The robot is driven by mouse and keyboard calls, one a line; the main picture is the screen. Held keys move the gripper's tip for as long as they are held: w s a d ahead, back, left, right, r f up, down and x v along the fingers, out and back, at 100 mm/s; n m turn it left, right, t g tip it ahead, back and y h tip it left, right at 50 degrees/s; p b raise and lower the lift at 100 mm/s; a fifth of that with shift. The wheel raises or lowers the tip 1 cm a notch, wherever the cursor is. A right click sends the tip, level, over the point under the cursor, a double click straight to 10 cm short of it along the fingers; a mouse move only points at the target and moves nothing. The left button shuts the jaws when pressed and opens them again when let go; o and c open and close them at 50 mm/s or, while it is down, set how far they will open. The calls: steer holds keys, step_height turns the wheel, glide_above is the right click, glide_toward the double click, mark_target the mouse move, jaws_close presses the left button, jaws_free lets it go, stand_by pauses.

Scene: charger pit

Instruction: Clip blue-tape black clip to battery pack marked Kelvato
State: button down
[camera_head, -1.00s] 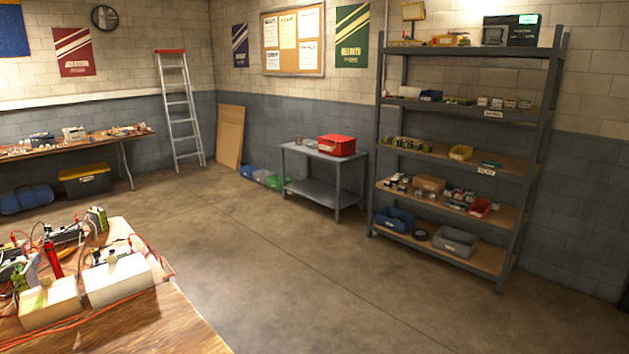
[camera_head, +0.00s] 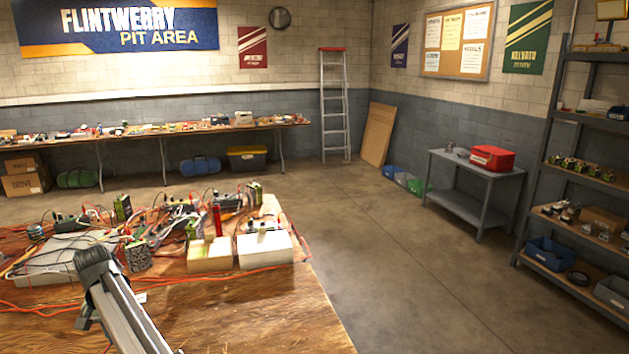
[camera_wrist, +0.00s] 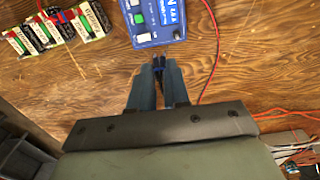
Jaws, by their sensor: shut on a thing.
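In the wrist view my gripper (camera_wrist: 158,76) is shut on a small black clip (camera_wrist: 158,64) with a blue band at its top, just above the wooden bench. Most of the clip is hidden between the fingers. Several green, white and black battery packs (camera_wrist: 93,20) stand in a row at the upper left, away from the gripper, with red and black leads on them. I cannot read the name Kelvato on any of them. In the head view my arm reaches over the bench at the lower left; the clip cannot be made out there.
A blue device (camera_wrist: 150,34) with green and white buttons lies just beyond the fingertips. A red wire runs right of my gripper, and orange cable (camera_wrist: 285,115) lies at the lower right. The bench (camera_head: 270,320) is crowded with packs and wires at its back; its front right is clear.

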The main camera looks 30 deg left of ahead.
steer(key=w+d, duration=0.6)
steer(key=d, duration=0.5)
steer(key=shift+w+d, duration=0.2)
steer(key=shift+w, duration=0.15)
steer(key=shift+f, duration=0.25)
steer(key=shift+f, duration=3.3)
steer(key=shift+f, duration=0.2)
steer(key=c, duration=1)
jaws_free()
steer(key=shift+o, duration=0.9)
